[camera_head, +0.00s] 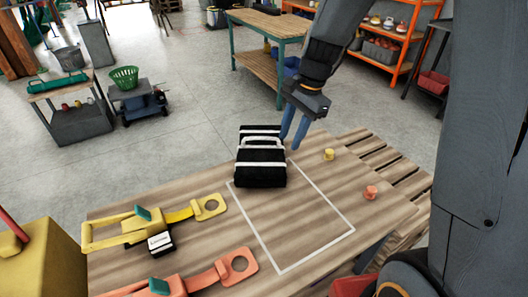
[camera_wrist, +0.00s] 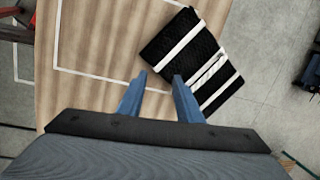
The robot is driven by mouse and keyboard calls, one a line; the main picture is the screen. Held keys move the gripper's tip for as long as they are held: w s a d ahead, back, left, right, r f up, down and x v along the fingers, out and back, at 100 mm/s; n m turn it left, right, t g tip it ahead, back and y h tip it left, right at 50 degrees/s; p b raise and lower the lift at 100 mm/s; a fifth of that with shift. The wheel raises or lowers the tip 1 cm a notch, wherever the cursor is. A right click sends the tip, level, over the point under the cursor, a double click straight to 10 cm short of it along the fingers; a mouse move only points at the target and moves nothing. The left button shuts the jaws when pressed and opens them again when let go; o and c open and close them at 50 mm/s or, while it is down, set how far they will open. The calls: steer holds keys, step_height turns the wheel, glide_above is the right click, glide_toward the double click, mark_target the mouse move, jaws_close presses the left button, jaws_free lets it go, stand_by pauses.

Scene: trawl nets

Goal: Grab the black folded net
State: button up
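The black folded net (camera_head: 261,157) is a dark bundle with white straps and a white handle loop on top. It lies at the far edge of the wooden table, partly over a white outlined rectangle's corner. In the wrist view the net (camera_wrist: 190,52) is at the upper right, just beyond the fingertips. My gripper (camera_head: 293,142) has two blue fingers pointing down, just to the right of the net in the head view. In the wrist view the fingers (camera_wrist: 159,76) are apart with nothing between them.
The wooden table (camera_head: 310,215) carries a yellow tool (camera_head: 155,228) and an orange tool (camera_head: 190,280) at the left. A yellow knob (camera_head: 329,154) and an orange knob (camera_head: 370,192) stand at the right. The outlined rectangle is otherwise clear. Wooden slats (camera_head: 385,160) lie beyond the right edge.

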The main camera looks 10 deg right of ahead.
steer(key=w+a+m, duration=0.1)
steer(key=w+m, duration=0.1)
steer(key=w, duration=0.1)
steer(key=w+a+m+y, duration=0.1)
steer(key=w+m, duration=0.1)
steer(key=w, duration=0.1)
steer(key=w+a+m+y+p, duration=0.1)
steer(key=w+a+m, duration=0.1)
steer(key=w+m, duration=0.1)
steer(key=shift+w+a+r, duration=0.1)
steer(key=shift+w+r, duration=0.15)
steer(key=shift+w+a+f, duration=0.15)
steer(key=shift+w+a, duration=0.05)
steer(key=shift+a+f+m, duration=0.3)
steer(key=shift+a+f, duration=0.05)
steer(key=shift+f, duration=0.45)
steer(key=p, duration=0.3)
glide_above(261, 149)
steer(key=d, duration=0.1)
steer(key=f, duration=0.4)
steer(key=shift+w+d+f, duration=0.1)
steer(key=shift+w+f, duration=0.2)
steer(key=shift+w, duration=0.1)
steer(key=shift+w+f, duration=0.1)
steer(key=shift+f, duration=0.35)
jaws_close()
